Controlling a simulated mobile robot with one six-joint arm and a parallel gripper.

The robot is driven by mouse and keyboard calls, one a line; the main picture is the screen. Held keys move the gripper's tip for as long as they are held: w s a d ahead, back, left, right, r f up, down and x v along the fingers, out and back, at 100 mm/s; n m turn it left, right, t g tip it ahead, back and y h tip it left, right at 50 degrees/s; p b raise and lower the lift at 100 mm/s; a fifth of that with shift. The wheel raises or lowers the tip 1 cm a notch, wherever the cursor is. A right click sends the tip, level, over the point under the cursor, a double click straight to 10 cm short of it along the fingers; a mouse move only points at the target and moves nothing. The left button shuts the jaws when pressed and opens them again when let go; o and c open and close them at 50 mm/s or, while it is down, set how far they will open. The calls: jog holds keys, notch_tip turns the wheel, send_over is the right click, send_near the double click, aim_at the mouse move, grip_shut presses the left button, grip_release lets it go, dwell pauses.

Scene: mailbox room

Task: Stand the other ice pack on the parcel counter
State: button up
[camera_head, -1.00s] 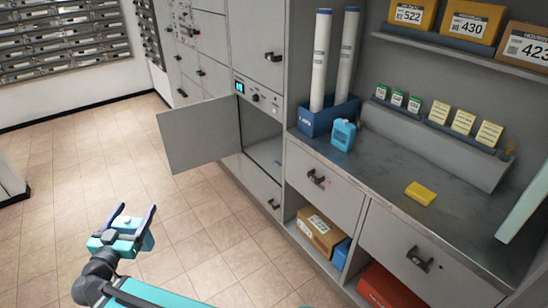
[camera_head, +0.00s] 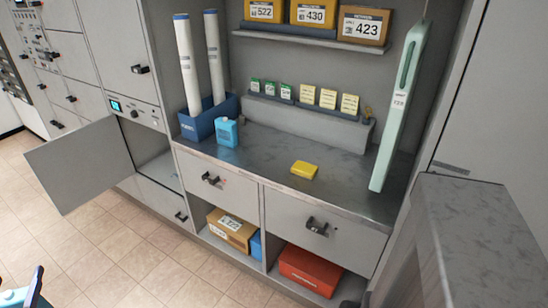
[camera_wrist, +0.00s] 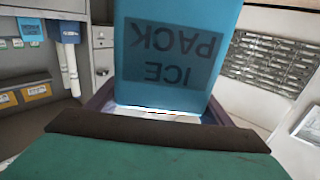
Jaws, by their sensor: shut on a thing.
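The held ice pack (camera_wrist: 168,50) is a blue block with a dark label reading "ICE PACK", upside down in the wrist view, where the whole room also appears inverted. In the head view only a bit of my gripper (camera_head: 32,288) shows at the bottom left corner, well away from the counter. Another blue ice pack (camera_head: 227,132) stands upright on the grey parcel counter (camera_head: 265,150), in front of the blue tube bin. It also shows in the wrist view (camera_wrist: 29,30).
A blue bin (camera_head: 196,124) with two white tubes stands at the counter's left. A yellow block (camera_head: 304,170) lies mid-counter. An open locker door (camera_head: 80,165) sticks out at left. Bare counter surrounds the yellow block.

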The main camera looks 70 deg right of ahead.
jog(key=s+d+r+m+g+h+p, duration=0.1)
jog(key=d+r+m+g+p, duration=0.15)
jog(key=d, duration=1.05)
jog(key=s+d+r+m+g+h+p, duration=0.1)
jog(key=d+r+g, duration=0.15)
jog(key=d, duration=0.95)
jog(key=s+d+r+m+g+h+p, duration=0.1)
jog(key=s+d+m+g+h, duration=0.15)
jog(key=d, duration=1.05)
jog(key=s+d+r+m+g+p, duration=0.2)
jog(key=s+d+g, duration=0.2)
jog(key=s+d, duration=0.7)
jog(key=s+d+r+m+g+y+p, duration=0.1)
jog(key=s+d+r+m+g, duration=0.1)
jog(key=s+d, duration=0.9)
jog(key=d+r+g, duration=0.1)
jog(key=d+g, duration=0.1)
jog(key=d, duration=0.6)
jog(key=shift+s+r+m+p, duration=0.3)
jog(key=shift+s+r+p, duration=0.05)
jog(key=shift+p, duration=0.05)
